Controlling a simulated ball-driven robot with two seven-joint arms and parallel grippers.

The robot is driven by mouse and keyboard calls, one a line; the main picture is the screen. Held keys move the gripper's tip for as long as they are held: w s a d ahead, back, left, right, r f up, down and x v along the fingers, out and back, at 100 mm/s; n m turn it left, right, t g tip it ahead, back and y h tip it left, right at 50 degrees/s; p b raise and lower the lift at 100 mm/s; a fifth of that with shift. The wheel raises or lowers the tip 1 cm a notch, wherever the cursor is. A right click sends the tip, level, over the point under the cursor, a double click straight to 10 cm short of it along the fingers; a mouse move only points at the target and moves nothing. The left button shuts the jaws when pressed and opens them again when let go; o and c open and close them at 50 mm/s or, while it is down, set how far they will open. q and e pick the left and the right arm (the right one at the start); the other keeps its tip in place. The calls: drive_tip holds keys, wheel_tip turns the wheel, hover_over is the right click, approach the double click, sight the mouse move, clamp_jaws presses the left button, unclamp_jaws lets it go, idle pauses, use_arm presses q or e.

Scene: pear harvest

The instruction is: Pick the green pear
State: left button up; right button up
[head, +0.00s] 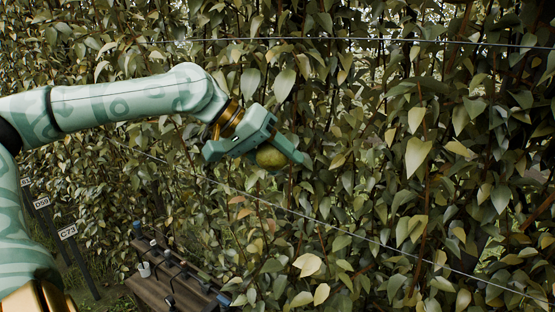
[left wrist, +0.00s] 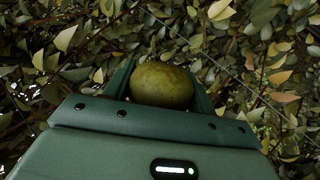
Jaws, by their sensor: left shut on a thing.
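A green pear (head: 270,157) sits between the fingers of my left gripper (head: 272,160), in front of the leafy hedge. In the left wrist view the pear (left wrist: 162,85) is round, olive green and slightly speckled, with a finger of my left gripper (left wrist: 162,82) on each side. The gripper is shut on it. The lower part of the pear is hidden behind the gripper's palm in the wrist view. I cannot tell whether a stem still joins it to the plant. My right gripper is not in view.
Dense foliage (head: 415,155) fills most of the head view, with thin wires (head: 400,40) strung across it. A wooden bench or table (head: 165,285) with small items stands at the lower left. Label signs (head: 68,232) on posts stand at the far left.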

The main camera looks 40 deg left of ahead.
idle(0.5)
use_arm(q)
drive_tip(key=shift+s+d+f, duration=0.25)
drive_tip(key=shift+s+d, duration=0.6)
drive_tip(key=shift+s, duration=0.2)
drive_tip(key=shift+s+d+f+b, duration=0.25)
drive_tip(key=shift+s+d+b, duration=0.3)
drive_tip(key=shift+s+d, duration=0.3)
drive_tip(key=shift+a, duration=0.1)
drive_tip(key=s+d+m+t+y+b, duration=0.3)
drive_tip(key=s+d+t+b, duration=0.3)
drive_tip(key=b, duration=0.8)
drive_tip(key=shift+s+m, duration=0.5)
drive_tip(key=shift+m, duration=0.3)
